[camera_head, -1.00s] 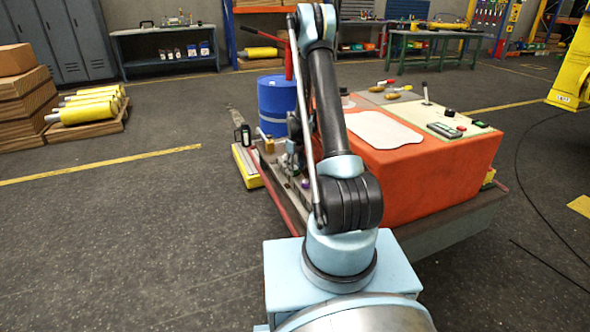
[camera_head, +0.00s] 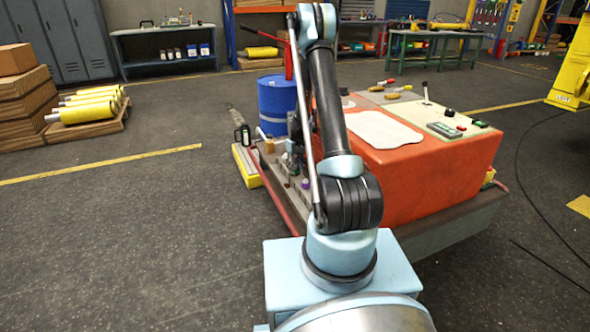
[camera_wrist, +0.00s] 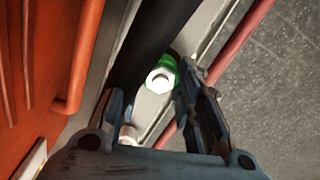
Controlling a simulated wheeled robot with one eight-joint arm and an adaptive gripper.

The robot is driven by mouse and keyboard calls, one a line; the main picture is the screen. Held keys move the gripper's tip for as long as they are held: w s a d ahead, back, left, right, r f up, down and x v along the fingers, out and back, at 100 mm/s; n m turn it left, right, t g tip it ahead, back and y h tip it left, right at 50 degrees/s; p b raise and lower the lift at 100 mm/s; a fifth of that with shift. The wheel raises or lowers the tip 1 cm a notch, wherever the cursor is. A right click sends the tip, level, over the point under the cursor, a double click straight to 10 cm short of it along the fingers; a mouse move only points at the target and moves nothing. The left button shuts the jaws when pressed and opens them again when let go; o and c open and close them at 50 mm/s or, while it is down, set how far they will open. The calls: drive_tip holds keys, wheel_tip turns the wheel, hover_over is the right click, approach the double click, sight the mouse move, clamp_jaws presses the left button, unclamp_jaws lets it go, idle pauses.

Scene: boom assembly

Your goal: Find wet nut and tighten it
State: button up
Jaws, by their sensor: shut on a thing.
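In the wrist view, a nut (camera_wrist: 160,78) with a bright pale face and a green rim sits on a grey metal rail. My gripper (camera_wrist: 150,92) is around it. The right finger lies against or very near its green side. The left finger is at the left, beside a thick black bar, and its contact with the nut cannot be made out. A second pale round part (camera_wrist: 128,134) shows lower down, partly hidden by the gripper body. Whether either is wet cannot be told. In the head view my arm hides the gripper and the nut.
An orange machine housing (camera_head: 430,165) stands right of the work spot, with an orange panel also close at left in the wrist view (camera_wrist: 35,60). A red pipe (camera_wrist: 238,38) runs along the right. A blue drum (camera_head: 275,100) stands behind.

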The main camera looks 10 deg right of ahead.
sight(296, 168)
drive_tip(key=shift+m, duration=2.1)
drive_tip(key=o, duration=1.1)
drive_tip(key=shift+r, duration=0.1)
wheel_tip(296, 168, up, 12)
drive_tip(key=shift+d+f, duration=0.1)
drive_tip(key=shift+f, duration=0.05)
